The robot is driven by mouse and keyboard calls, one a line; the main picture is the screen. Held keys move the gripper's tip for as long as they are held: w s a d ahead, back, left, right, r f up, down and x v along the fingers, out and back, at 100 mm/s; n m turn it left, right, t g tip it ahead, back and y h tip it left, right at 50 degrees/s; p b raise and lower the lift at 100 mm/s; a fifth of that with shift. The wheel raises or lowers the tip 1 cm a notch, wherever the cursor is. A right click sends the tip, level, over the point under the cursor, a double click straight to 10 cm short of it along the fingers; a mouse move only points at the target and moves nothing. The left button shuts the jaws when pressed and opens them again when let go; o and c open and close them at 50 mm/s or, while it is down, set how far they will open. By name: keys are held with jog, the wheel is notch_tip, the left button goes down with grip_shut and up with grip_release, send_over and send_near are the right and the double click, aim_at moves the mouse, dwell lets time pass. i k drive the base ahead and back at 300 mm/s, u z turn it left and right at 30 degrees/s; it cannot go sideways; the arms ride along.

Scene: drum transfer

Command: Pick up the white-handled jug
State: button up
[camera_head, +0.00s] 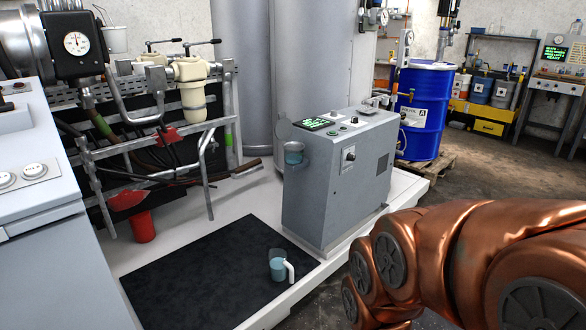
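A small jug (278,266) with a white handle (290,271) stands upright on a black mat (205,285) on the low white platform. Its body looks translucent blue-grey, and its handle points to the right. My copper-coloured arm fills the lower right of the view, to the right of the jug and apart from it. My gripper is not in the picture, so its state is hidden.
A grey machine cabinet (338,185) stands just behind the jug, with a cup-like vessel (294,153) at its left side. A red container (142,226) and pipe rails are left. A blue drum (424,112) on a pallet stands behind. Most of the mat is bare.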

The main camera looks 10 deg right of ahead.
aim_at(278, 265)
jog(key=z, duration=1.35)
jog(key=i, duration=1.05)
jog(key=u, duration=3.45)
